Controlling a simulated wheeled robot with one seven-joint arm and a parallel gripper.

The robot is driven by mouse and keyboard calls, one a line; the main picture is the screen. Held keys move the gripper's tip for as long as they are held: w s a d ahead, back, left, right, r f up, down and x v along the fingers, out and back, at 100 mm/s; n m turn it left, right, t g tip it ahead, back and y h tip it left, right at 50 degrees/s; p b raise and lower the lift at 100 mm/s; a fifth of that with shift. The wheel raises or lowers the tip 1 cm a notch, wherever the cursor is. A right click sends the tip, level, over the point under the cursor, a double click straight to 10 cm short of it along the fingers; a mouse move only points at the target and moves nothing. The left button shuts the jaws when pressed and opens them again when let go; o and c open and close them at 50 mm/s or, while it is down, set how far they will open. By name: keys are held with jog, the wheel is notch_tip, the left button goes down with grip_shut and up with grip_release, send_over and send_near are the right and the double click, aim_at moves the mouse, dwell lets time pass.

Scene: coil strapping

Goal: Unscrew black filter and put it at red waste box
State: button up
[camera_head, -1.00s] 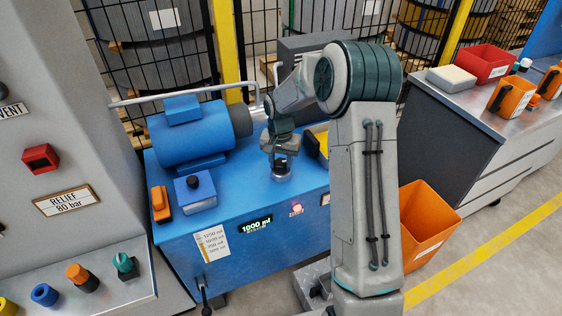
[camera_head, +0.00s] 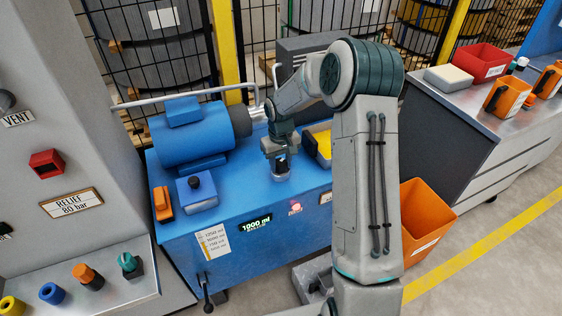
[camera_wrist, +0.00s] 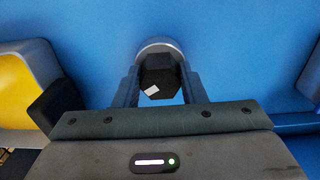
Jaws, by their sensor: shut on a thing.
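The black filter (camera_wrist: 159,76) is between the two fingers of my gripper (camera_wrist: 157,88) in the wrist view, with a small white mark on its face. It stands on a round silver seat (camera_wrist: 158,45) on the blue unit. In the head view my gripper (camera_head: 281,160) points down at the filter on the blue unit's top (camera_head: 245,182); the silver seat (camera_head: 281,175) shows below the fingers. My gripper is shut on the filter. The red waste box (camera_head: 480,63) stands on the bench at the upper right, far from my gripper.
A blue motor (camera_head: 190,132) and a blue block with a black knob (camera_head: 196,190) stand left of my gripper. An orange bin (camera_head: 425,225) stands on the floor.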

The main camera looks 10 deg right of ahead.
jog(key=n+p, duration=0.2)
jog(key=n, duration=0.4)
jog(key=shift+d+p, duration=0.1)
jog(key=shift+p, duration=0.25)
jog(key=shift+f+n, duration=0.2)
jog(key=shift+n, duration=0.6)
jog(key=shift+r+n+p, duration=0.15)
jog(key=shift+n+p, duration=0.35)
jog(key=shift+n, duration=0.5)
jog(key=o, duration=1.4)
jog(key=shift+w, duration=0.1)
jog(key=shift+c, duration=0.2)
